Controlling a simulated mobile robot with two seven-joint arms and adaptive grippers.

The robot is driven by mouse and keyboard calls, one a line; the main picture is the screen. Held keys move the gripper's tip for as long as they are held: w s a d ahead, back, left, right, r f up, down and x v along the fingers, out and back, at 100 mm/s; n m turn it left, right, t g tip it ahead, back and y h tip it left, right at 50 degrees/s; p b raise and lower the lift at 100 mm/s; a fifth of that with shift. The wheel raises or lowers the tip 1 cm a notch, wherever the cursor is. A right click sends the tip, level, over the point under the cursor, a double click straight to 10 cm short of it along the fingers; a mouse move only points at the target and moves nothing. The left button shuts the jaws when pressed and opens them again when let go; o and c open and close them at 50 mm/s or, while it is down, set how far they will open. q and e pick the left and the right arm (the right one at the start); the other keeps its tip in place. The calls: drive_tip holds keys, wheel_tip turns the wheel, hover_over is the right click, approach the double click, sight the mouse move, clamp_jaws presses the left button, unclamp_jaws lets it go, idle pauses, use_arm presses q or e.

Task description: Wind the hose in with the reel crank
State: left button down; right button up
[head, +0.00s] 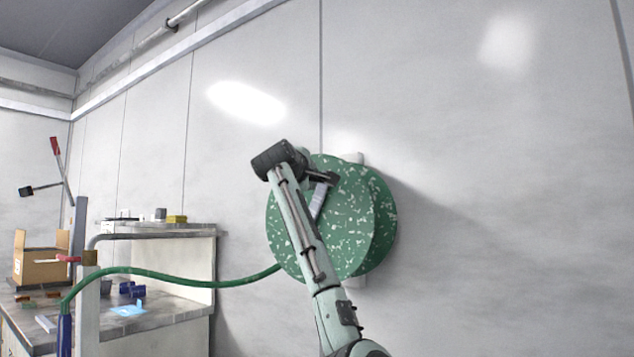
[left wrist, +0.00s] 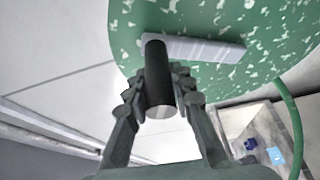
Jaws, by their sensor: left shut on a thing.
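The hose reel (head: 350,225) is a green, white-speckled double disc mounted on the wall in the head view. Its flat grey crank arm (head: 320,199) lies across the front disc; it also shows in the left wrist view (left wrist: 205,47). My left gripper (head: 318,176) is at the upper part of the reel. In the left wrist view its fingers (left wrist: 160,92) are shut on the dark cylindrical crank handle (left wrist: 157,65). The green hose (head: 180,281) runs from the reel leftward to the bench. My left arm hides part of the reel. My right gripper is not in view.
A workbench (head: 165,325) stands at the left with a cardboard box (head: 40,262), small blue parts (head: 132,290) and a grey post (head: 78,235). A bent grey pipe rises at its edge. The wall (head: 500,200) right of the reel is bare.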

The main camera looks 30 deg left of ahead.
use_arm(q)
drive_tip(key=shift+a+r, duration=0.15)
drive_tip(key=shift+r, duration=0.1)
drive_tip(key=c, duration=1.3)
unclamp_jaws()
drive_tip(key=shift+s, duration=0.1)
drive_tip(key=shift+f, duration=0.15)
drive_tip(key=v, duration=1.2)
